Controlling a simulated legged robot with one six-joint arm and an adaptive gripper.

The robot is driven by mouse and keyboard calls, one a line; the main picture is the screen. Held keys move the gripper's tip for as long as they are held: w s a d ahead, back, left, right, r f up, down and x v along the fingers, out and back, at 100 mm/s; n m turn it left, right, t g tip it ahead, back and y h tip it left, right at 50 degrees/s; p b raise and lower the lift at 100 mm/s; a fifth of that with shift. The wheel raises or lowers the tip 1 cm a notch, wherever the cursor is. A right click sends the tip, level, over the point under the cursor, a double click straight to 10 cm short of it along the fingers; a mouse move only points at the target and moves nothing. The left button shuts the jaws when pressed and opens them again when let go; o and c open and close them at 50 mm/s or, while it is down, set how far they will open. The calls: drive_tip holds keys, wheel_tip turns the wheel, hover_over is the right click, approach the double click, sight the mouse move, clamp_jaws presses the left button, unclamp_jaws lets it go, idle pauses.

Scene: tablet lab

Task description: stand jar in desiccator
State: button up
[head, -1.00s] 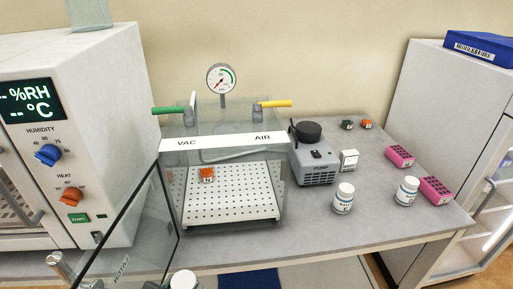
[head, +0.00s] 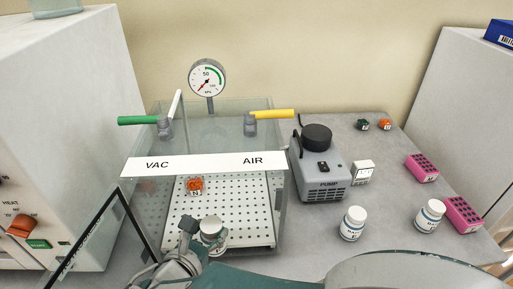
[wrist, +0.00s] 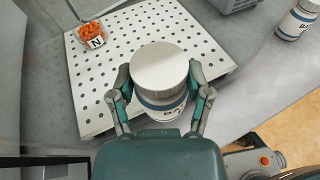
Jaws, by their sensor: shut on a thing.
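A white jar (wrist: 160,72) with a grey-white lid and a blue-banded label is between my gripper's fingers (wrist: 160,92), which are shut on it. In the head view the held jar (head: 211,229) is at the front of the desiccator, over the front part of its white perforated shelf (head: 240,205). The desiccator (head: 205,166) is a clear box marked VAC and AIR, with its glass door (head: 97,240) swung open to the left. The jar looks upright. I cannot tell whether its base touches the shelf.
A small dish of orange beads (head: 195,186) marked N stands on the shelf's back left. To the right are a grey pump (head: 320,170), two white jars (head: 352,224) (head: 429,216) and pink racks (head: 422,168). A chamber (head: 60,140) stands at left.

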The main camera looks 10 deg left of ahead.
drive_tip(key=w, duration=0.5)
drive_tip(key=w+d, duration=0.1)
drive_tip(key=w, duration=0.4)
drive_tip(key=shift+w+d, duration=0.15)
drive_tip(key=shift+w, duration=0.15)
drive_tip(key=shift+w+f, duration=0.1)
drive_tip(key=shift+f, duration=0.65)
drive_tip(key=shift+f, duration=0.1)
drive_tip(key=o, duration=1.3)
